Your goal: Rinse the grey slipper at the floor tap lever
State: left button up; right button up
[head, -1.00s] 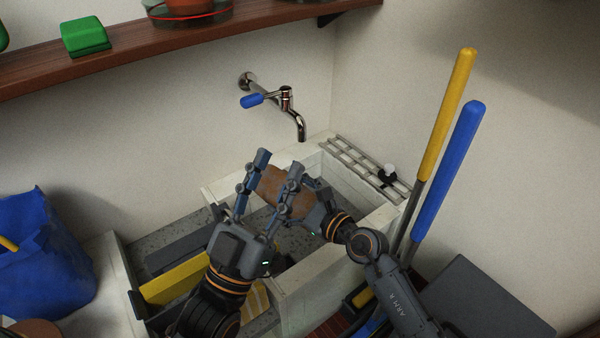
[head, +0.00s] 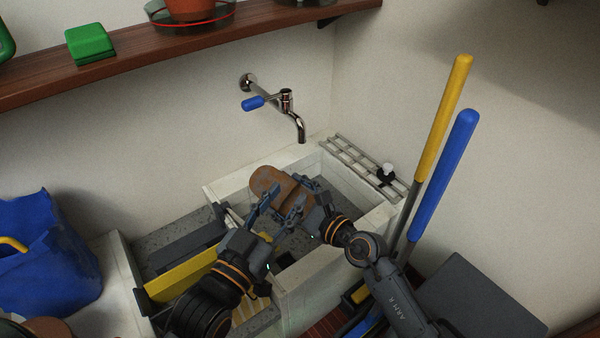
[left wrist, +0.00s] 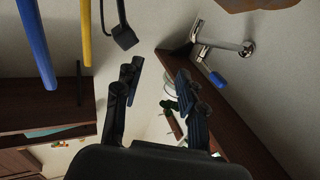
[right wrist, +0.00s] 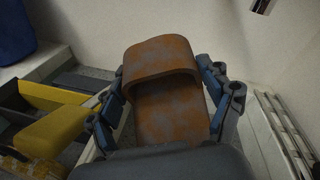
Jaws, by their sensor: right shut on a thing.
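The slipper (head: 275,186) looks brown-orange with grey patches, as if coated. My right gripper (head: 312,200) is shut on it and holds it over the sink, below and in front of the tap spout (head: 300,130). The right wrist view shows the slipper (right wrist: 165,85) between the fingers, strap up. The tap's blue lever (head: 253,103) points left; it also shows in the left wrist view (left wrist: 217,79). My left gripper (head: 282,205) is open and empty, in front of the slipper in the head view. In the left wrist view its fingers (left wrist: 158,75) stand apart.
The white sink (head: 300,295) has a slatted rack (head: 350,155) on its right rim. Yellow (head: 445,115) and blue (head: 445,175) handles stand at right. A wooden shelf (head: 140,55) runs above left. A blue bag (head: 45,255) is at left.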

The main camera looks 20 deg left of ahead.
jog(key=shift+s+r+p, duration=0.35)
jog(key=shift+p, duration=0.15)
jog(key=shift+s+r+p, duration=0.25)
jog(key=shift+s+p, duration=0.05)
jog(key=shift+p, duration=0.15)
pick_arm(q)
notch_tip(320, 180, down, 10)
jog(key=s+a+g+y, duration=0.2)
jog(key=s+g, duration=0.1)
jog(key=g, duration=0.2)
jog(key=shift+r+g, duration=0.2)
jog(key=shift+g, duration=0.2)
pick_arm(e)
jog(key=shift+s, duration=0.1)
pick_arm(q)
jog(key=shift+a, duration=0.1)
